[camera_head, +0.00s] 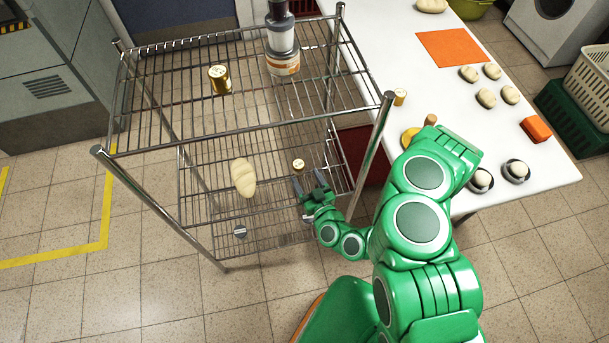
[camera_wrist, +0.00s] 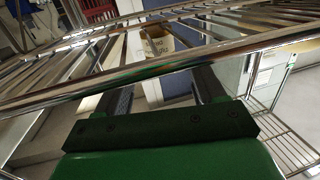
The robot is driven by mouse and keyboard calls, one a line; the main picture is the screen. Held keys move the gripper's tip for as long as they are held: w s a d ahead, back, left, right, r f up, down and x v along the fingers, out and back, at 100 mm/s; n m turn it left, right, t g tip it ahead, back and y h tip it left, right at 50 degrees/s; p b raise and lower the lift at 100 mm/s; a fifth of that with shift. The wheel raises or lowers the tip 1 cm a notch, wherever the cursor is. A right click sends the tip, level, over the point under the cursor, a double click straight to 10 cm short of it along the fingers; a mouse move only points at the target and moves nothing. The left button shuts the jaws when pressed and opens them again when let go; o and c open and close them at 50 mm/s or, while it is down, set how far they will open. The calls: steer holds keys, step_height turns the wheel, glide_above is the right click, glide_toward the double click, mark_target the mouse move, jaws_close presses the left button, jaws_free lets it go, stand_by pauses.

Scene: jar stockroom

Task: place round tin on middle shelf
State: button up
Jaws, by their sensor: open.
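A small round tin (camera_head: 298,164) with a pale lid and gold rim appears to stand on the middle shelf (camera_head: 200,172) of the wire rack, towards its right side. My gripper (camera_head: 311,187) is open at the rack's right front, just nearer than the tin and apart from it as far as I can tell. In the wrist view my two dark fingers (camera_wrist: 160,88) are spread with no tin between them, and a chrome rail crosses in front.
Rack posts (camera_head: 373,150) are close to my arm.

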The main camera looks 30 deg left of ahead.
steer(key=shift+v, duration=1.8)
steer(key=shift+s, duration=0.1)
steer(key=shift+a, duration=0.1)
